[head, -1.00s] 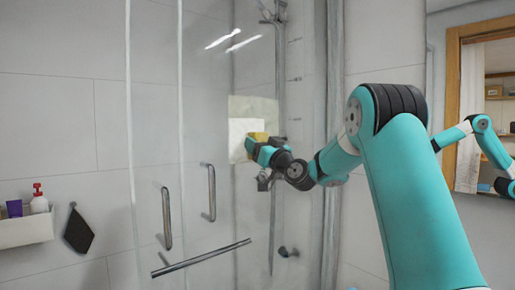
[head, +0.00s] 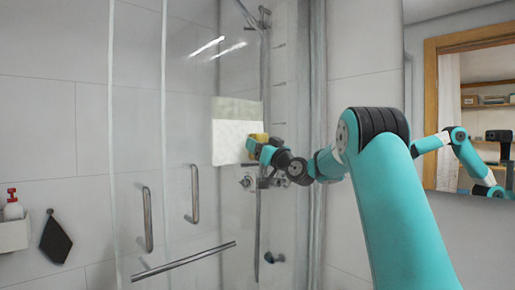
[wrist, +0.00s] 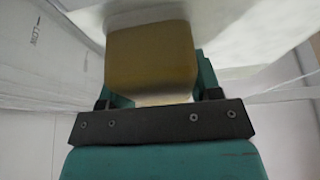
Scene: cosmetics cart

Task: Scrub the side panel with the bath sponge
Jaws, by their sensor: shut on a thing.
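My gripper (head: 264,150) is shut on the yellow bath sponge (head: 257,138) and holds it up at the shower's clear side panel (head: 190,120). The sponge is at the right edge of a pale rectangular patch (head: 232,143) on the panel. The lower part of this patch is whiter than its upper strip. In the wrist view the sponge (wrist: 150,60) fills the space between the teal fingers, and its far face is hidden. The sponge appears at the panel surface, but I cannot tell whether it touches.
Two vertical metal handles (head: 195,194) and a long bar (head: 184,261) stand out from the glass at lower left. A shower rail (head: 261,60) rises behind the panel. A shelf with a bottle (head: 13,208) and a dark hanging cloth (head: 55,240) are at far left.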

